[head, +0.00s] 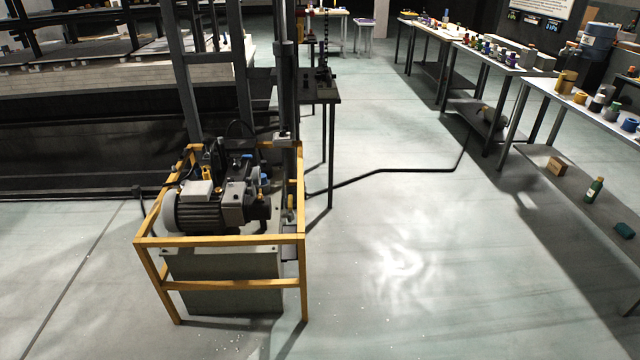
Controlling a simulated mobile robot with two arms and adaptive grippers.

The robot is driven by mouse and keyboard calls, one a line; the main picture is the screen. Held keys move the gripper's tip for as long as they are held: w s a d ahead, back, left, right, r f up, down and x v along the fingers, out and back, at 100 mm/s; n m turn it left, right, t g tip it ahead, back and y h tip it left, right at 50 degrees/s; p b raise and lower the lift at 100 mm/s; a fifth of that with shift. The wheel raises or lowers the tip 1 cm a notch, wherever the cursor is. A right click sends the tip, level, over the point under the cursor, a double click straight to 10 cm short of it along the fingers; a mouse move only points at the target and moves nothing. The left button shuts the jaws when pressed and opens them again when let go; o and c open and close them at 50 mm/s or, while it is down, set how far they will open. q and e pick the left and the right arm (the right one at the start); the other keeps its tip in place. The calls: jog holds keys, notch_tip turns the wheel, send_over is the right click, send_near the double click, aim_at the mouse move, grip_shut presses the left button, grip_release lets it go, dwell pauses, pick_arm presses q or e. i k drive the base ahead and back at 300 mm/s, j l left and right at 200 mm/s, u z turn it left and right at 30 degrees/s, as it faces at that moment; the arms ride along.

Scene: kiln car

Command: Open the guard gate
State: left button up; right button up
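A yellow guard frame (220,241) stands around a motor and pump unit (205,207) on a grey tank (225,280), left of centre in the head view. I cannot tell which part of it, if any, is a gate; no separate gate leaf, hinge or latch shows clearly. The frame stands upright on the floor with its near side facing me. Neither of my grippers is in view.
A dark hose (410,171) runs across the floor from the unit to the right. Tables (545,90) with small coloured pots line the right side. A small dark table (322,97) stands behind the frame. The floor (430,270) right of the frame is clear.

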aim_at(301, 210)
jog(key=i+l+z, duration=0.15)
jog(key=i+z, duration=0.3)
jog(key=i, duration=0.15)
jog(key=i+z, duration=0.45)
jog(key=i, duration=0.15)
jog(key=i+j+z, duration=0.3)
jog(key=i+z, duration=0.15)
jog(key=i, duration=0.15)
jog(key=i+u, duration=0.15)
jog(key=u, duration=0.3)
jog(key=i+l+u, duration=0.15)
jog(key=u, duration=0.3)
jog(key=i+l+u, duration=0.1)
jog(key=u, duration=0.35)
jog(key=i+l+u, duration=0.15)
jog(key=u, duration=0.3)
